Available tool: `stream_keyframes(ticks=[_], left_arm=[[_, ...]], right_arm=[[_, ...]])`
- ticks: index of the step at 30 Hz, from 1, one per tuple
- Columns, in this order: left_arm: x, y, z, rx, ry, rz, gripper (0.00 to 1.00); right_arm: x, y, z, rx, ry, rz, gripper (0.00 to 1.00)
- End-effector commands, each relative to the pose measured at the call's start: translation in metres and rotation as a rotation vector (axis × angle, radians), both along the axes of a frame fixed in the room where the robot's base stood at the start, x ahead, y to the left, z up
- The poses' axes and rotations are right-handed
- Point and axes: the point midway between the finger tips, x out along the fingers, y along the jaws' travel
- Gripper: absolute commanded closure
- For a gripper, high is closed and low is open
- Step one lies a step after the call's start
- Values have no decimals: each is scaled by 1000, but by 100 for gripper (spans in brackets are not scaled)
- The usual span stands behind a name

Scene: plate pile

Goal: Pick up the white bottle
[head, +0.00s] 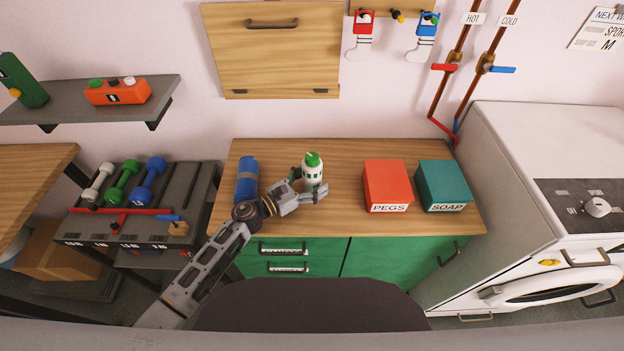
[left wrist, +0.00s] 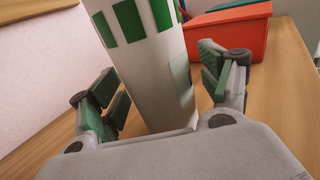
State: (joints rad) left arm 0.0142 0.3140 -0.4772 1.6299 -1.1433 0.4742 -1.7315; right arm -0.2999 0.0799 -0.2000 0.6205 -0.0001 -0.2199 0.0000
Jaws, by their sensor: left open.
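The white bottle (head: 312,174) has green square marks and a green cap, and stands upright on the wooden top of the green cabinet. My left gripper (head: 308,190) is at the bottle, with its fingers open on either side of it. In the left wrist view the bottle (left wrist: 152,65) rises between the two open fingers of the left gripper (left wrist: 158,95). Whether the finger pads touch it I cannot tell. The bottle's top is cut off in that view. My right gripper is not in view.
A red PEGS box (head: 386,183) and a teal SOAP box (head: 442,183) stand to the right. The wooden top (head: 342,215) is bare between bottle and red box.

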Motion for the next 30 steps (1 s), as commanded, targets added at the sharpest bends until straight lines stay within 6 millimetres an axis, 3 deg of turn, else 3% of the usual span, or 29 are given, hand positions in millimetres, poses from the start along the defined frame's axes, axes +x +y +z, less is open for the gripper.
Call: stream_keyframes(ticks=[13,28,30], left_arm=[[0,0,-1,0,0,0,22],[0,0,-1,1,1,0,86],[0,0,1,-2,-1,0,87]], right_arm=[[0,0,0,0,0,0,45],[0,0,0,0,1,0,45],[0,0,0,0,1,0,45]])
